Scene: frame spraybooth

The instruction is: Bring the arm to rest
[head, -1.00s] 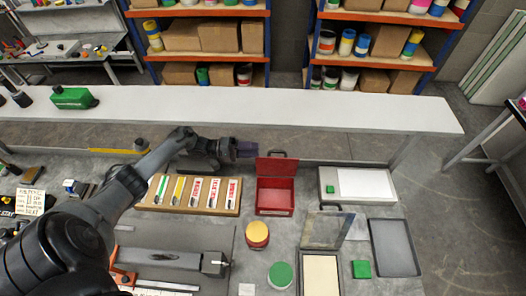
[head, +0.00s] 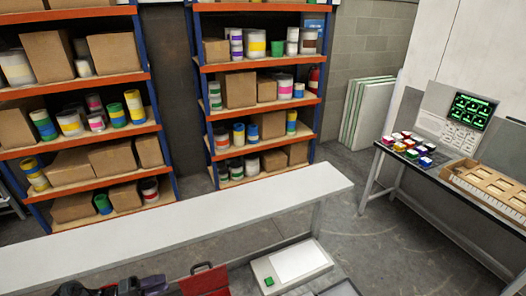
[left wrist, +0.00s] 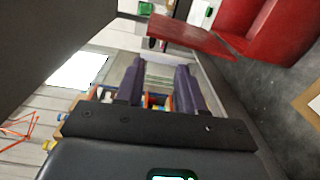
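My left gripper (head: 148,286) shows at the bottom edge of the head view, just left of the red box (head: 206,280). Most of my arm is cut off below the frame. In the left wrist view the two purple fingers (left wrist: 160,68) stand apart with nothing held between them. The red box with its raised lid (left wrist: 190,38) shows at the upper right of that view, beside the fingers and apart from them. My right gripper is in neither view.
A long white shelf (head: 190,224) runs across behind the bench. A white panel with a green block (head: 269,281) lies right of the red box. Racks (head: 262,120) of boxes and cans stand behind. A side table (head: 450,190) with colored pieces stands at the right.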

